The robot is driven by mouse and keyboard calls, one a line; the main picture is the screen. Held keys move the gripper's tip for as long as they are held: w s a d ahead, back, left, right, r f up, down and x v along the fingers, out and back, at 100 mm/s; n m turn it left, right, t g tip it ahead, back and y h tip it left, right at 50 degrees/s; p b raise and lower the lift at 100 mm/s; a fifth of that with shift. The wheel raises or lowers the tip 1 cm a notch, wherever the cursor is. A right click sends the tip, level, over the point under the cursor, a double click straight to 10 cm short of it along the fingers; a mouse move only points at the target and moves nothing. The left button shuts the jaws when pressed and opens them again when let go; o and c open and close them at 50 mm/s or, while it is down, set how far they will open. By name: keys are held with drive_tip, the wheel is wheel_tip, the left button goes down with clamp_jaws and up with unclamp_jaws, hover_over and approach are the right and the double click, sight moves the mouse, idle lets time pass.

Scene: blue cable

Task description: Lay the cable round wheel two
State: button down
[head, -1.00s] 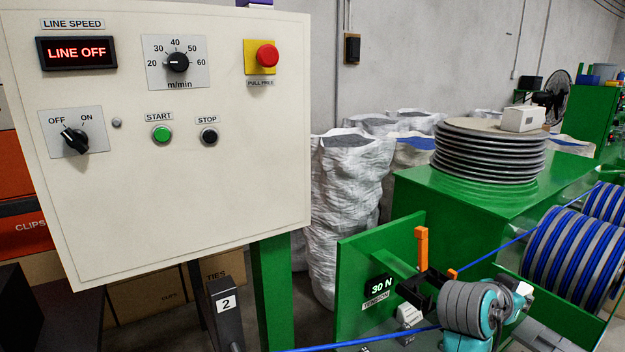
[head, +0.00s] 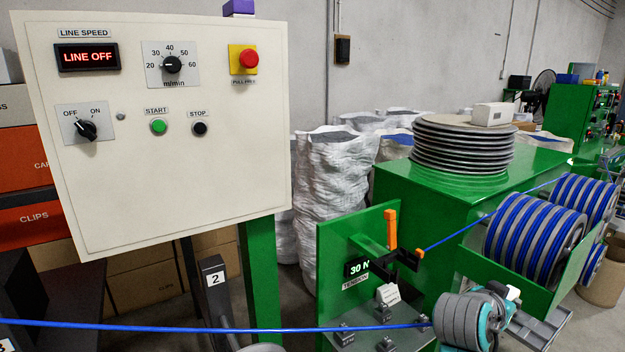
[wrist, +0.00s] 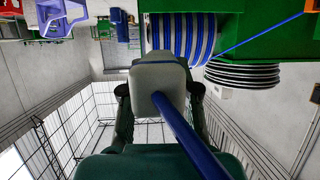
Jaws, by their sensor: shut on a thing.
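The blue cable (head: 200,327) crosses the bottom of the head view, from the left edge to my arm at the lower right. My gripper (wrist: 157,78) is shut on the cable in the wrist view. The cable (wrist: 190,138) comes out of the pale fingertips toward the camera. In the head view my grey and teal wrist hides the gripper. A dark post (head: 214,300) with a "2" label stands below the control panel, behind the cable in the picture. Wheel two itself is not clearly visible; a grey rounded edge shows at the bottom beside the post.
The control panel (head: 160,140) reads LINE OFF. A green tension stand (head: 345,250) with an orange lever (head: 391,228) is left of my wrist. Cable runs from it to blue-wound spools (head: 535,235). Stacked grey discs (head: 462,145) sit on the green cabinet.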

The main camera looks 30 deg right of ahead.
drive_tip(key=w+a+f+n+t+y, duration=0.2)
drive_tip(key=w+a+f+n+y, duration=0.4)
drive_tip(key=a+f, duration=0.7)
drive_tip(key=w+a+f+n+t+y, duration=0.1)
drive_tip(key=w+a+f+n+y, duration=0.5)
drive_tip(key=a+f+n+y, duration=0.4)
drive_tip(key=w+a+f+n+t+y, duration=0.2)
drive_tip(key=w+a+f+n+y, duration=0.4)
drive_tip(key=a+f+n, duration=0.5)
drive_tip(key=a+f+y, duration=0.2)
drive_tip(key=a+f, duration=0.3)
drive_tip(key=shift+a+f+t+y, duration=0.3)
drive_tip(key=shift+a+f, duration=0.05)
drive_tip(key=shift+a, duration=0.05)
